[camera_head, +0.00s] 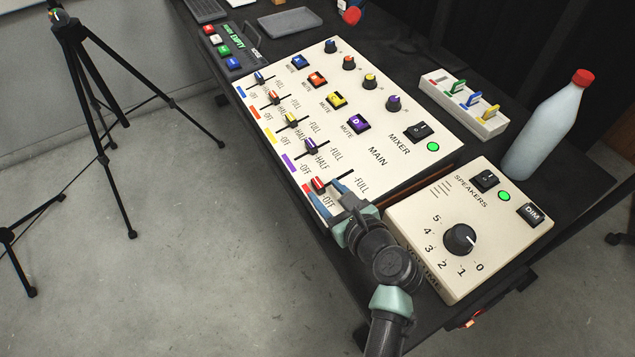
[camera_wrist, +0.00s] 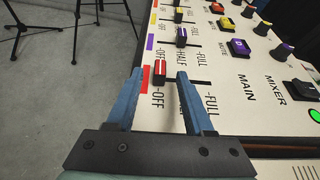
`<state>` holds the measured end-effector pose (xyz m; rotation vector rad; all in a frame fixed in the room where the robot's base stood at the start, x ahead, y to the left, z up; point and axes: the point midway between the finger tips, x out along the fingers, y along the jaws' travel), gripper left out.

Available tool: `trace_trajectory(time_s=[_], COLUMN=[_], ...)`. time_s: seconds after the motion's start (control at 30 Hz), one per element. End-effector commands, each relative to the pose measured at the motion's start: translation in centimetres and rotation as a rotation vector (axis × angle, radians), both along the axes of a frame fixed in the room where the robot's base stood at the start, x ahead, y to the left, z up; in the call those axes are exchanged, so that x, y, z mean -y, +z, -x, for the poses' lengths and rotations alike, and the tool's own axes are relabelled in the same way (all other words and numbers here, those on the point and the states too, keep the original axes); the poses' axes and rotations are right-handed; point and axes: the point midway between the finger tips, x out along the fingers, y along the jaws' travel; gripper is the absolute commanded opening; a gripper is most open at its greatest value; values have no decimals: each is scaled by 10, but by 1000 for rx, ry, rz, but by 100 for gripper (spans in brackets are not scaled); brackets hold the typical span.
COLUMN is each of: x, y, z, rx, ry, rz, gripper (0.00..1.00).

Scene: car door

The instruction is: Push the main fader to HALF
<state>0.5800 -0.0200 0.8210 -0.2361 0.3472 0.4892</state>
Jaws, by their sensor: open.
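The main fader (camera_head: 318,184) has a red cap and sits by the OFF mark on the bottom row of the cream mixer panel (camera_head: 385,172). The red cap also shows in the wrist view (camera_wrist: 160,70). My gripper (camera_wrist: 160,80) is open, with one blue finger on the OFF side of the cap and the other on the FULL side. I see a gap on each side, smaller on the left. The right finger hides most of the HALF label; the FULL label shows to its right. In the head view my gripper (camera_head: 338,190) is at the panel's front edge, partly hidden by my wrist.
Purple (camera_head: 310,147), yellow and other channel faders stand in rows beyond the main fader. The speaker box (camera_head: 470,225) with its volume knob (camera_head: 460,238) is close to the right of my arm. A bottle (camera_head: 543,125) stands at the right.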

Motion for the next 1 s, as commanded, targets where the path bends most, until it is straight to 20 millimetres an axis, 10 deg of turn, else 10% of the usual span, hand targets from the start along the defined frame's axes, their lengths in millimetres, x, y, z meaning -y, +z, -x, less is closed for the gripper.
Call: trace_trajectory(time_s=[0.67, 1.0], x=[-21, -21], y=[-19, -19], z=[-42, -42], rx=[1, 1], ry=[-1, -1], rz=[1, 1], gripper=[52, 0])
